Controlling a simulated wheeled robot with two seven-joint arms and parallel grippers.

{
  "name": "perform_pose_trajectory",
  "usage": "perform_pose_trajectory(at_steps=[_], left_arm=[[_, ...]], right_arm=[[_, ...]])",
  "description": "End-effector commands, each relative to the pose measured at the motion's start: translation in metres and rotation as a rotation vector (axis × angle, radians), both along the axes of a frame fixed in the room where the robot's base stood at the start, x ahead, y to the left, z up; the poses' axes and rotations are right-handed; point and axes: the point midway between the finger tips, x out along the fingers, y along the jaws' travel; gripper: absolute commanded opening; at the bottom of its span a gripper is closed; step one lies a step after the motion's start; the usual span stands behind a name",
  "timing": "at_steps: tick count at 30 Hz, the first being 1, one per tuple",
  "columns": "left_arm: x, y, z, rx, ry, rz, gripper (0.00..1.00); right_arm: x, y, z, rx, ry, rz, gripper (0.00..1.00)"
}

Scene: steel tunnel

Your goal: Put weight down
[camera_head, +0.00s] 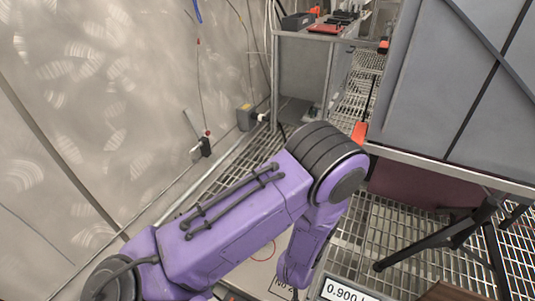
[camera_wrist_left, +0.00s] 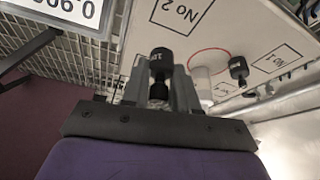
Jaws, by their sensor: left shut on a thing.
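In the left wrist view a black weight (camera_wrist_left: 161,58) is between the fingers of my left gripper (camera_wrist_left: 161,88), which is shut on it. A second black weight (camera_wrist_left: 238,68) is on the white board (camera_wrist_left: 221,27), between the red circle and the No 1 square. The board has a No 2 square (camera_wrist_left: 184,12), a No 1 square (camera_wrist_left: 275,57) and a red circle (camera_wrist_left: 222,50). The held weight shows close to the No 2 square; I cannot tell its height. In the head view my purple left arm hides the gripper and weight. My right gripper is not in view.
A display reading 0.900 (camera_head: 345,291) is at the bottom of the head view. A pale cylinder (camera_wrist_left: 203,84) shows beside my gripper. A grey panel (camera_head: 440,75) and black support legs (camera_head: 440,245) stand right, over grated floor. A wall is left.

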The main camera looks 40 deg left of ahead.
Motion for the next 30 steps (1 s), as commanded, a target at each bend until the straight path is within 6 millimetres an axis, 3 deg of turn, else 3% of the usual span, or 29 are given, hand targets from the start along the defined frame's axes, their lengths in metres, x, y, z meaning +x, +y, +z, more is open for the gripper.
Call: perform_pose_trajectory(at_steps=[9,15,24,30], left_arm=[[0.010,0.078,-0.039,-0.001,0.000,0.026,0.00],[0.017,0.111,-0.073,0.000,0.001,0.021,0.00],[0.023,0.137,-0.104,0.001,0.002,0.017,0.00],[0.024,0.135,-0.127,0.001,0.000,0.013,0.00]], right_arm=[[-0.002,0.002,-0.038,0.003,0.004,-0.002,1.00],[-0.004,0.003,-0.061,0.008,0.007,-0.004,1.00],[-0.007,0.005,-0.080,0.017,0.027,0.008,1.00],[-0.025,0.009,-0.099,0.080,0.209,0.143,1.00]])
